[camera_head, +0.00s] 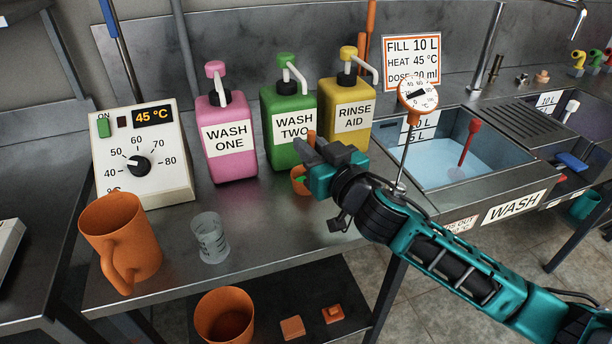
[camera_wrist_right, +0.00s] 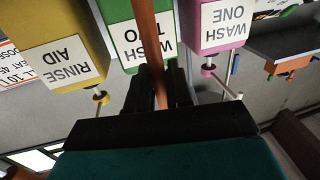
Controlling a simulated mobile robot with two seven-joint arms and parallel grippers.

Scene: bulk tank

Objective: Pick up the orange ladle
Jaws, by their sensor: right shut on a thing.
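The orange ladle (camera_head: 299,180) stands in front of the green WASH TWO bottle. Its rounded lower part shows below my right gripper and a short piece of its handle shows above; the fingers hide the part between. My right gripper (camera_head: 325,150) is shut on the handle, coming in from the right. In the right wrist view the ladle's handle (camera_wrist_right: 149,35) runs between the two dark fingers of the gripper (camera_wrist_right: 160,85). I cannot tell whether the ladle touches the counter. My left gripper is not in view.
Pink WASH ONE (camera_head: 228,138), green WASH TWO (camera_head: 285,105) and yellow RINSE AID (camera_head: 346,110) bottles stand close behind. An orange jug (camera_head: 120,235), a clear beaker (camera_head: 210,240) and a temperature controller (camera_head: 140,165) are left. The sink (camera_head: 455,150) with a dial thermometer (camera_head: 417,95) is right.

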